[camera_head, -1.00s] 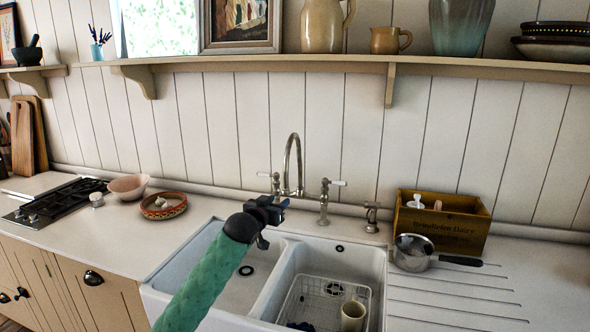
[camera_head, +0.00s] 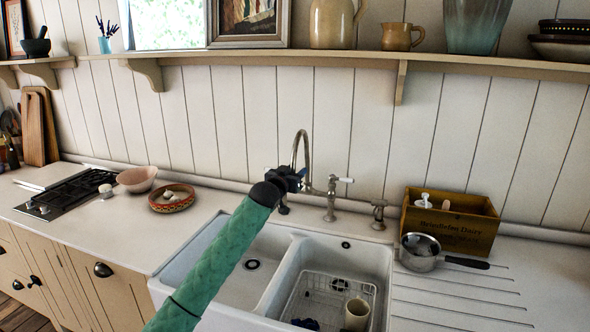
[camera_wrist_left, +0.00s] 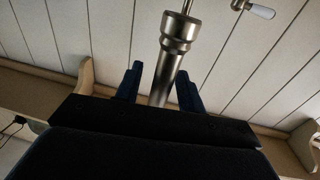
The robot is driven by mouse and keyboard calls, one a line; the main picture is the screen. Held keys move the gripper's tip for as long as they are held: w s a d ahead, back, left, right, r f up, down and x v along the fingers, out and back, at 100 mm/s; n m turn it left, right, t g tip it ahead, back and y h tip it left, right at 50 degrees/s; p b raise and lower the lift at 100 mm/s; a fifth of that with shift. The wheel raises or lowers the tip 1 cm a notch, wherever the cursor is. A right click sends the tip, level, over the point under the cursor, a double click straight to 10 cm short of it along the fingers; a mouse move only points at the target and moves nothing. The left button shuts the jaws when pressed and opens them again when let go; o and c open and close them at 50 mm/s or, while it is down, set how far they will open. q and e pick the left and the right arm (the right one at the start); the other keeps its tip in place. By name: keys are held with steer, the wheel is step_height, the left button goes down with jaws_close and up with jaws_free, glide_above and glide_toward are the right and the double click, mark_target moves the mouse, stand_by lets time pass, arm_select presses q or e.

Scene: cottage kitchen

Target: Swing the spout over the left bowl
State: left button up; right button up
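The metal spout (camera_head: 308,152) rises behind the double sink and curves over at the top. My left gripper (camera_head: 294,176) is up at the spout's hanging end and hides part of it. In the left wrist view the spout (camera_wrist_left: 163,82) runs between my two blue fingers (camera_wrist_left: 158,88), which stand apart with gaps beside it. I cannot tell whether a finger touches it. The left bowl (camera_head: 240,288) is white and empty but for its drain, partly behind my green arm. My right gripper is out of view.
The right bowl holds a wire rack (camera_head: 323,292) and a cream cup (camera_head: 356,314). Tap handles (camera_head: 332,205) stand close right of my gripper. A saucepan (camera_head: 420,252) and wooden crate (camera_head: 450,222) stand at right. A shelf (camera_head: 300,56) spans the wall above.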

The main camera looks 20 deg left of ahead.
arm_select(q)
steer(key=shift+w+f, duration=0.1)
steer(key=shift+w, duration=0.15)
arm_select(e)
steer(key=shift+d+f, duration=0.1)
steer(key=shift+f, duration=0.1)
arm_select(q)
jaws_close()
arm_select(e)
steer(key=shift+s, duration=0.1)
